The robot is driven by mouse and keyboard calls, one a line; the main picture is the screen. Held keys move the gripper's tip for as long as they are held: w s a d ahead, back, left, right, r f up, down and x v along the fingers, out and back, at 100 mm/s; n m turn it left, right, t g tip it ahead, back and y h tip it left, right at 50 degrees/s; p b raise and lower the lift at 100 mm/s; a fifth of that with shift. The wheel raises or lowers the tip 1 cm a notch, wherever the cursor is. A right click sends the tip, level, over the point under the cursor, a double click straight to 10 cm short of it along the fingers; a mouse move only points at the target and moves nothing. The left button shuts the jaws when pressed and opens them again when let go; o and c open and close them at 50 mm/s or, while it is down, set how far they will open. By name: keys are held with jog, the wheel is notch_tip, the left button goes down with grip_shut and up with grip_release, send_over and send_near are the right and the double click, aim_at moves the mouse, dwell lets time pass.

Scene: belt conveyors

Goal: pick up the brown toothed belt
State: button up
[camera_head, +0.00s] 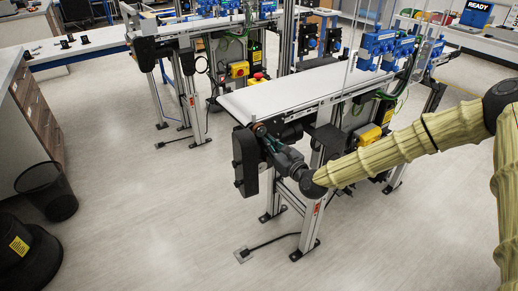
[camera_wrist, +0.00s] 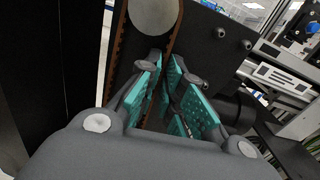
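The brown toothed belt (camera_wrist: 116,55) shows in the wrist view as a loop around a pale round pulley (camera_wrist: 153,12) on a dark drive unit. Its right run drops towards the gap between the fingers of my gripper (camera_wrist: 167,62). The fingers have teal pads that stand close together at the tips, with the belt's run at or between them. I cannot tell whether they press on it. The lower part of the belt is hidden by my gripper. In the head view my gripper (camera_head: 266,140) is at the near end of the front conveyor, beside its black end housing (camera_head: 245,162).
The front conveyor (camera_head: 290,92) has a bare white belt and metal legs; a yellow box with a red button (camera_head: 258,78) stands behind it. A second conveyor (camera_head: 205,22) is further back. A dark bin (camera_head: 48,190) and drawers (camera_head: 35,108) are at left. The floor between is clear.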

jog(key=shift+w+a, duration=0.15)
jog(key=shift+w, duration=0.1)
grip_shut()
jog(key=shift+f+b, duration=0.1)
jog(key=shift+b, duration=0.4)
